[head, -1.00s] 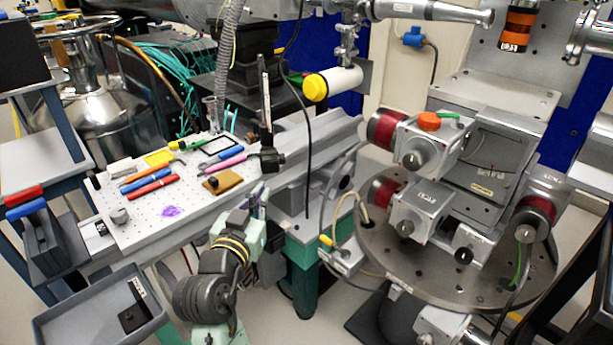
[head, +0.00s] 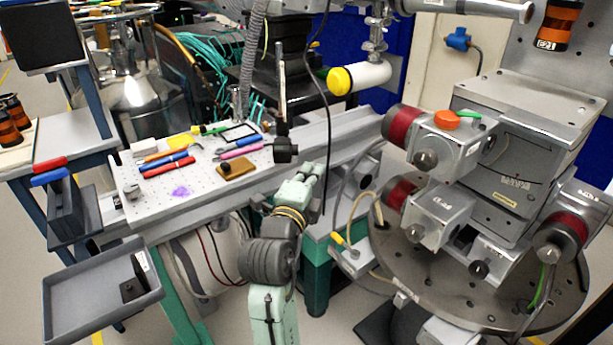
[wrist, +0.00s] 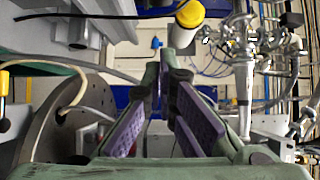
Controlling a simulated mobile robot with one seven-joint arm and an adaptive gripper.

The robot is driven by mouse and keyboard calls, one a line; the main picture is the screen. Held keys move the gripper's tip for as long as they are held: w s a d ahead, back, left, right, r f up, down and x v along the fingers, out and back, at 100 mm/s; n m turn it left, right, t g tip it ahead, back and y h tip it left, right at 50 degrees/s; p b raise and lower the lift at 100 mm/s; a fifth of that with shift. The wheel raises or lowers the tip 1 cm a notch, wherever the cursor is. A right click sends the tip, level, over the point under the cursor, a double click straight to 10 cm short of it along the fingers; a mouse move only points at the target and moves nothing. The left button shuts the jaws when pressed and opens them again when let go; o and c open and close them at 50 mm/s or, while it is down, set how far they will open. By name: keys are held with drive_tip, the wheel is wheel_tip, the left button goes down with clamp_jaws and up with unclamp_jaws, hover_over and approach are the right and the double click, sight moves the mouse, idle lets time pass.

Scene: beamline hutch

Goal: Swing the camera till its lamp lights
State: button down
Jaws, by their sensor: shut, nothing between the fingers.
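A white cylinder (head: 369,77) with a yellow cap (head: 340,81) hangs from a metal clamp at upper centre. I cannot tell for sure which is the camera; no lit lamp shows. My gripper (head: 316,170) is below the white cylinder and right of the black device, apart from both. In the wrist view, my gripper's purple-padded fingers (wrist: 166,76) are shut and empty. Beyond their tips is the white cylinder (wrist: 182,38), its yellow cap (wrist: 190,14) at the top edge.
A white breadboard (head: 215,185) with pens and tools lies left. A grey tray (head: 85,300) is at lower left. A round metal table (head: 400,245) with several red-banded motors stands right. A dark cable (head: 326,140) hangs close to my gripper. A grey rail runs behind it.

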sight(297, 153)
drive_tip(key=w, duration=0.1)
drive_tip(key=w+a+p, duration=0.1)
drive_tip(key=w, duration=0.1)
drive_tip(key=w+a+p, duration=0.1)
drive_tip(key=shift+w+a, duration=0.2)
drive_tip(key=shift+w, duration=0.2)
drive_tip(key=shift+a+f, duration=0.1)
drive_tip(key=shift+s+a+b, duration=0.2)
drive_tip(key=shift+a+b, duration=0.65)
drive_tip(key=shift+a, duration=0.05)
drive_tip(key=shift+d, duration=0.1)
